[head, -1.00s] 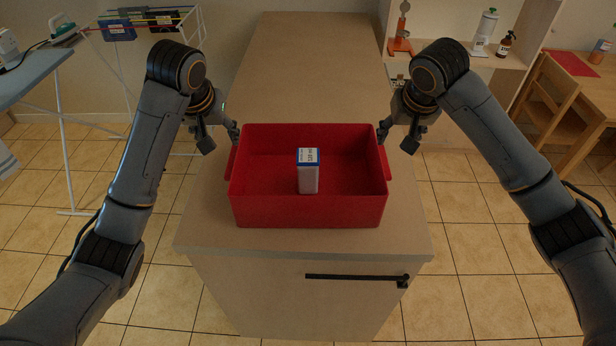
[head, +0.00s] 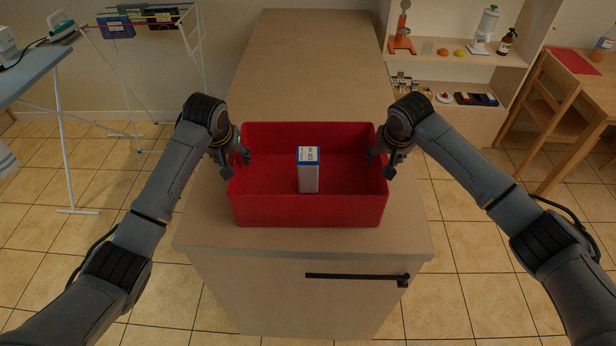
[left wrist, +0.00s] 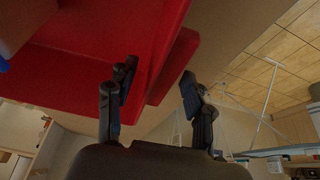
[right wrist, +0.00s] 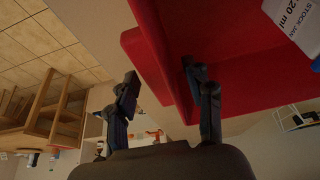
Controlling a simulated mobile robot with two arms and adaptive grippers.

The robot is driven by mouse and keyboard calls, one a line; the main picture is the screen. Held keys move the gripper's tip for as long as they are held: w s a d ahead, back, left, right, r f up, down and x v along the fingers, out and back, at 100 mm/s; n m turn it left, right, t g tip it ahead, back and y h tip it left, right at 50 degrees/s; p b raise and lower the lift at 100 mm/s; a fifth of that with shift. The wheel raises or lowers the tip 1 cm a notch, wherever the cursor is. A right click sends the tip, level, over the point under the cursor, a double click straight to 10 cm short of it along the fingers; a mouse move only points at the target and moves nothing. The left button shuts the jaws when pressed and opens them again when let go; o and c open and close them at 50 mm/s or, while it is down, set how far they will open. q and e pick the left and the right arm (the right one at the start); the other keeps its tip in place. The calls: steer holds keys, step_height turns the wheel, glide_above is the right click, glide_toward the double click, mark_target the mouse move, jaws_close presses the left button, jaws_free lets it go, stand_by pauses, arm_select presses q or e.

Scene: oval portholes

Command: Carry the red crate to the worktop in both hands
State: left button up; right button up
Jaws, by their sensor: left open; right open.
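The red crate (head: 308,210) sits level on a wood-coloured counter top (head: 300,70), near its front edge. A white box with a blue top (head: 309,172) stands upright inside it. My left gripper (head: 243,158) is at the crate's left side wall, open; in the left wrist view (left wrist: 157,78) the red side of the crate shows between its fingers. My right gripper (head: 373,157) is at the right side wall, open; in the right wrist view (right wrist: 160,78) the red side also shows between its fingers. Whether the fingers touch the crate is unclear.
The counter behind the crate is bare. A drawer or door handle (head: 357,278) is on the counter's front. A drying rack (head: 150,20) and ironing board (head: 30,65) stand left. Shelves (head: 460,60) with small items and a wooden chair (head: 550,100) stand right.

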arm_select(q)
jaws_close()
arm_select(e)
jaws_close()
arm_select(q)
steer(key=shift+w+r, duration=0.1)
arm_select(e)
steer(key=shift+w+r, duration=0.1)
steer(key=shift+r, duration=0.05)
